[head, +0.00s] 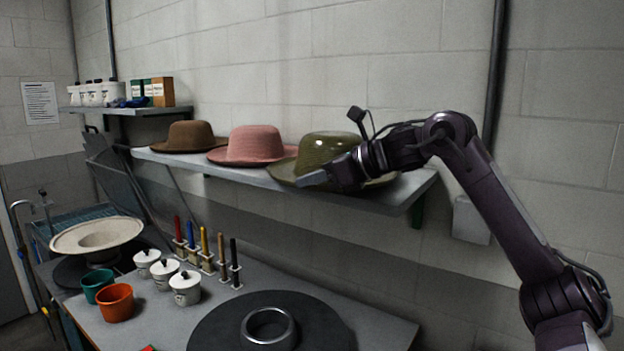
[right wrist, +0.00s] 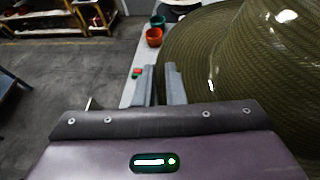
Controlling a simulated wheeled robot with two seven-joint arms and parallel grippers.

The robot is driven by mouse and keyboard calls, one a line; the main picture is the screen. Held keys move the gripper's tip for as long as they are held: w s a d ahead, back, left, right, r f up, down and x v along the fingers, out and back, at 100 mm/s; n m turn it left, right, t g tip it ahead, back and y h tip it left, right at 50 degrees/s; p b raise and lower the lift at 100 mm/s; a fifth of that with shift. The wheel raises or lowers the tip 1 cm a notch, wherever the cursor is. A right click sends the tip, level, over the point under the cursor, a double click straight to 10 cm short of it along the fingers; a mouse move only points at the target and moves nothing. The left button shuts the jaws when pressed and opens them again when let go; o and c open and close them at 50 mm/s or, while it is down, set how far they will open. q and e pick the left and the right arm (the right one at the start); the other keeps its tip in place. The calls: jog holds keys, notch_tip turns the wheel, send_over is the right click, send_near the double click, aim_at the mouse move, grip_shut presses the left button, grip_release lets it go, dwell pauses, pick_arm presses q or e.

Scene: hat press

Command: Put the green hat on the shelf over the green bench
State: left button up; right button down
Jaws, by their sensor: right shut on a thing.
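The green hat (head: 328,152), glossy olive green, is at the right end of the long wall shelf (head: 408,190), crown up. Whether its brim rests fully on the shelf is hard to tell. My right gripper (head: 312,180) is at the front of the brim and shut on it. The right wrist view shows the fingers (right wrist: 163,88) at the edge of the woven brim (right wrist: 200,62). My arm hides part of the hat's right side. The bench (head: 385,328) below has a grey top. My left gripper is not in view.
A pink hat (head: 255,144) and a brown hat (head: 190,135) sit left on the same shelf. The bench holds white lidded pots (head: 186,288), upright coloured sticks (head: 204,242), orange (head: 115,302) and green (head: 97,285) pots and a dark disc with a metal ring (head: 268,328).

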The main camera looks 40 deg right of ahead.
jog(key=shift+f+b, duration=0.4)
jog(key=shift+f, duration=0.1)
dwell(0.4)
jog(key=c, duration=1.4)
grip_release()
jog(key=shift+s+d+r, duration=0.1)
jog(key=shift+s+d, duration=0.1)
jog(key=shift+s, duration=0.1)
jog(key=b+v, duration=0.1)
jog(key=v, duration=0.6)
